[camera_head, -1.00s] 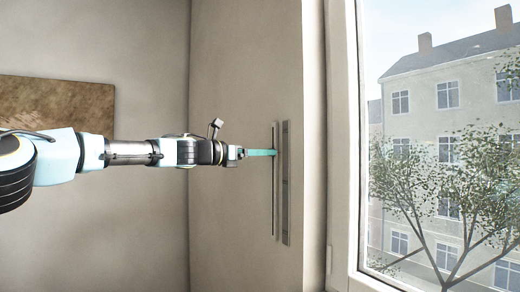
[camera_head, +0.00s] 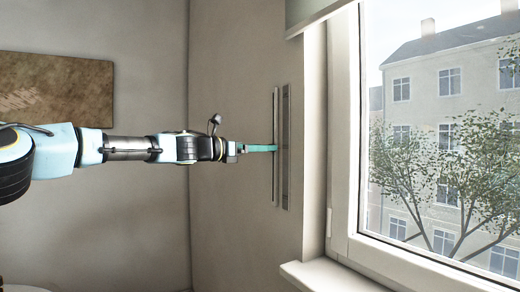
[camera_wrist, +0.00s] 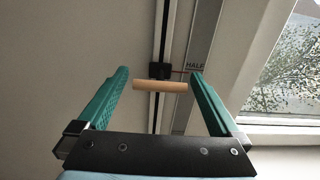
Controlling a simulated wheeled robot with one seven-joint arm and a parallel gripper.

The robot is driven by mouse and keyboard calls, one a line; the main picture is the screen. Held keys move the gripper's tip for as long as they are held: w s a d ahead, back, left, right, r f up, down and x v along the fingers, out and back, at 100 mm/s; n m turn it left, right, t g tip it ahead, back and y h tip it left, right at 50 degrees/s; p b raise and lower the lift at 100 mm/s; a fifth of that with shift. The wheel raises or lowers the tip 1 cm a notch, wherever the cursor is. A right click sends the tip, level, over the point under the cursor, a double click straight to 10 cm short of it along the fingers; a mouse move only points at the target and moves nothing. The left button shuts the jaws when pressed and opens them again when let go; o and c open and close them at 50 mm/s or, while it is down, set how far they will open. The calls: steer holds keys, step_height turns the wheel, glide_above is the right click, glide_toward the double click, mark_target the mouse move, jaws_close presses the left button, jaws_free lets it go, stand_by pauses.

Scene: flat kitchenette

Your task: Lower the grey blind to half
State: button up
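The grey blind (camera_head: 306,12) hangs at the top of the window in the head view; only its lower edge shows. A vertical rail (camera_head: 276,190) is on the wall left of the window, with my gripper (camera_head: 275,148) at its middle. In the wrist view, a black slider (camera_wrist: 159,70) with a wooden handle (camera_wrist: 160,86) sits on the rail. The slider is about level with a line marked HALF (camera_wrist: 195,65). My gripper (camera_wrist: 159,74) is open, one finger on each side of the handle, with no clear contact visible.
The window frame (camera_head: 345,130) and projecting sill (camera_head: 305,273) lie right of the rail. A brown board (camera_head: 55,90) hangs on the left wall. The wall around the rail is otherwise clear.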

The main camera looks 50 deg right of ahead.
steer(key=b+v, duration=0.3)
steer(key=v, duration=0.7)
steer(key=shift+w+a+b, duration=0.15)
steer(key=shift+a+b, duration=0.25)
